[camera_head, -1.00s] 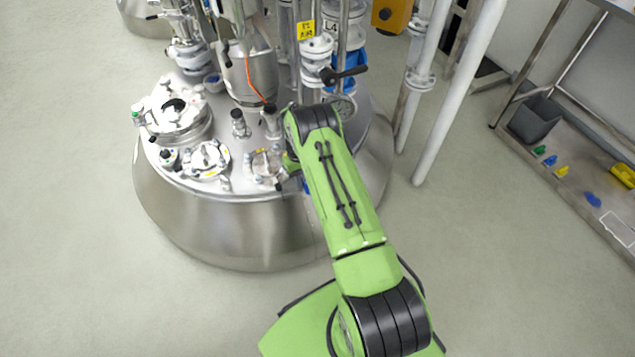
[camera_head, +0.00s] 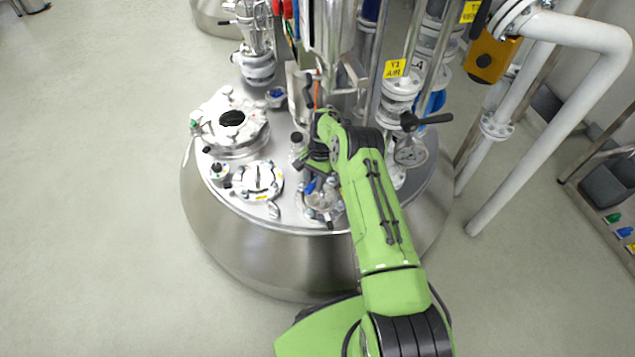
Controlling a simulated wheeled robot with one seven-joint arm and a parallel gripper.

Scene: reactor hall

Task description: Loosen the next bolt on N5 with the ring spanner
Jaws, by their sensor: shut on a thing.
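The steel reactor lid (camera_head: 290,222) carries several bolted nozzles. No N5 label can be read from here. A small flanged nozzle (camera_head: 322,198) with bolts around its rim sits at the lid's front, just below my gripper. My gripper (camera_head: 314,166) is beside and above this nozzle, partly hidden by my green arm. It is shut on a slim tool, taken to be the ring spanner; a small blue part shows by the jaws. Whether the spanner's ring sits on a bolt cannot be told.
A second flanged nozzle (camera_head: 258,180) and a large round manway (camera_head: 232,122) stand to the left. Vertical pipes and a black-handled valve (camera_head: 425,120) stand close behind and right of my arm. White pipes (camera_head: 510,120) rise farther right. Floor at left is clear.

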